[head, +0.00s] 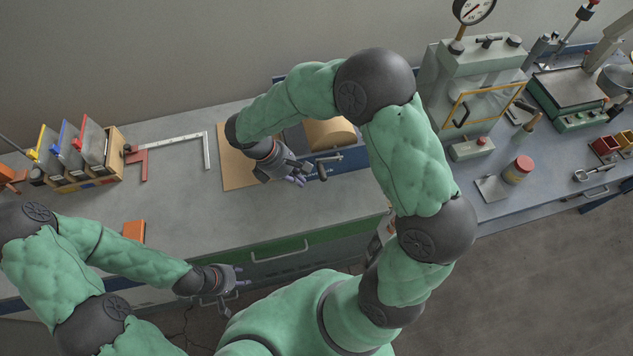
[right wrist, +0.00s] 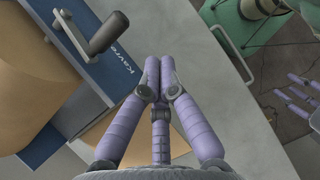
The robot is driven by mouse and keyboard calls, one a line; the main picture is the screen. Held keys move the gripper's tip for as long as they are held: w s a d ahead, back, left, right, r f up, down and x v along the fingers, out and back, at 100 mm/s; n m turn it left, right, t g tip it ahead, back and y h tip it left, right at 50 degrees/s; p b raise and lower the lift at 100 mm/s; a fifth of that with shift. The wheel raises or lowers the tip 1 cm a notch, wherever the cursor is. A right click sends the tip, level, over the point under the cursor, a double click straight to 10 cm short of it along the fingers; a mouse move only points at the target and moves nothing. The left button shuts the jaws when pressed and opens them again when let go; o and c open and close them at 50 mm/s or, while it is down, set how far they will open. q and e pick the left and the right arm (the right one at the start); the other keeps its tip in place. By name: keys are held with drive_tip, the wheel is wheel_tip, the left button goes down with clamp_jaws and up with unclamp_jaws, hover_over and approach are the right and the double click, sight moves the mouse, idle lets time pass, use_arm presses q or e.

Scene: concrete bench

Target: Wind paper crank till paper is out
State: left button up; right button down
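A blue paper dispenser (head: 350,160) with a tan paper roll (head: 330,133) stands on the bench, partly hidden behind my right arm. Its dark crank (head: 328,160) is on the front; in the right wrist view the crank's grey handle (right wrist: 107,33) stands clear at upper left. A brown paper sheet (head: 237,168) lies on the bench at the dispenser's left. My right gripper (head: 300,180) is just left of the crank, apart from the handle; its fingertips (right wrist: 160,63) are together and hold nothing. My left gripper (head: 243,282) is open and empty in front of the bench.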

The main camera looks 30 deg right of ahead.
drive_tip(key=d+f+b, duration=0.1)
drive_tip(key=f, duration=0.2)
drive_tip(key=d+f+n+h, duration=0.1)
drive_tip(key=f, duration=0.2)
drive_tip(key=d+f+n+t+b, duration=0.1)
drive_tip(key=f, duration=0.2)
drive_tip(key=shift+d+f+h+b, duration=0.15)
drive_tip(key=shift+d+h+b, duration=0.15)
drive_tip(key=shift+d+b, duration=0.05)
drive_tip(key=shift+s+d+r, duration=0.1)
drive_tip(key=shift+d+r, duration=0.1)
drive_tip(key=shift+r, duration=0.5)
drive_tip(key=shift+d+r, duration=0.15)
drive_tip(key=shift+r, duration=0.55)
drive_tip(key=shift+s+d+r, duration=0.1)
drive_tip(key=shift+d+r, duration=0.1)
drive_tip(key=shift+r, duration=0.5)
drive_tip(key=shift+d+r+p, duration=0.2)
drive_tip(key=shift+r+p, duration=0.6)
drive_tip(key=shift+p, duration=0.05)
drive_tip(key=shift+f, duration=0.15)
